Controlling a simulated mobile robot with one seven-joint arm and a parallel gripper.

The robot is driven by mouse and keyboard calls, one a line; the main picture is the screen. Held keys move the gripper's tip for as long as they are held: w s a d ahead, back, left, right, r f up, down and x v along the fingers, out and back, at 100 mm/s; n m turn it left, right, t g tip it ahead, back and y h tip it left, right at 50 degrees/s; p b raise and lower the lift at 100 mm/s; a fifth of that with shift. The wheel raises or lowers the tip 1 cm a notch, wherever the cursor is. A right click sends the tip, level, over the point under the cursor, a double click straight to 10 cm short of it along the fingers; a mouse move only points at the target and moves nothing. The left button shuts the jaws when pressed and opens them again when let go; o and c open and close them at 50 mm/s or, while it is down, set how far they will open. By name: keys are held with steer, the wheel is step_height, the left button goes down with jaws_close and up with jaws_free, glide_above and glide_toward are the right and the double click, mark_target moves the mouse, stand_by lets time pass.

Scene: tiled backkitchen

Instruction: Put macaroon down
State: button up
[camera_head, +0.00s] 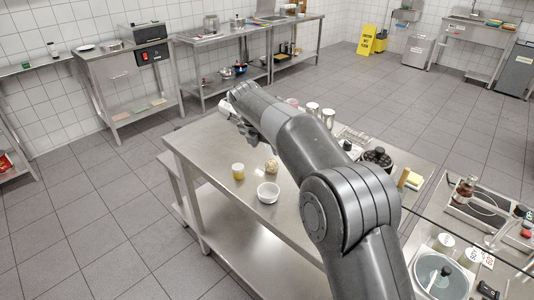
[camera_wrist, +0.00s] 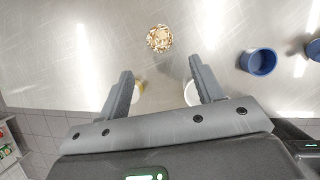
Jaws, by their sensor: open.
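The macaroon (camera_wrist: 159,39) is a round, pale and brown speckled piece lying on the steel table (camera_wrist: 110,35), beyond my fingertips in the wrist view. In the head view, what looks like the macaroon (camera_head: 272,166) sits beside a yellowish jar (camera_head: 238,171) and behind a white bowl (camera_head: 268,192). My gripper (camera_wrist: 160,65) is open, with nothing between its fingers. It is above the table and apart from the macaroon. In the head view my arm hides part of the table.
A blue cup (camera_wrist: 258,62) stands right of my fingers. Parts of the white bowl (camera_wrist: 189,95) and yellowish jar (camera_wrist: 138,90) show behind the fingers. Metal canisters (camera_head: 328,114) and a dark pot (camera_head: 377,158) stand farther right. The table's left end is clear.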

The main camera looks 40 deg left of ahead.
steer(key=shift+s+r, duration=0.15)
steer(key=shift+r, duration=0.25)
steer(key=w+d+r+m, duration=0.3)
steer(key=d+r+m, duration=0.1)
steer(key=d, duration=0.5)
steer(key=w+d+r+m, duration=0.2)
steer(key=d+r+m, duration=0.2)
steer(key=d, duration=0.6)
steer(key=w+d+r+m, duration=0.3)
steer(key=d+r+m, duration=0.15)
steer(key=d, duration=0.45)
steer(key=s+d+r+m, duration=0.15)
steer(key=d+m, duration=0.25)
steer(key=d, duration=0.5)
steer(key=s+d+r+m, duration=0.1)
steer(key=s+d+m, duration=0.25)
steer(key=d, duration=0.45)
steer(key=s+d+f+m, duration=0.4)
steer(key=s+d+m, duration=0.5)
steer(key=d, duration=0.2)
steer(key=s+d+f+m+t+h, duration=0.1)
steer(key=s+d+f+m, duration=0.3)
steer(key=s+d+m, duration=0.5)
steer(key=shift+s+d+m, duration=0.3)
steer(key=shift+s+d, duration=0.15)
steer(key=shift+d, duration=0.5)
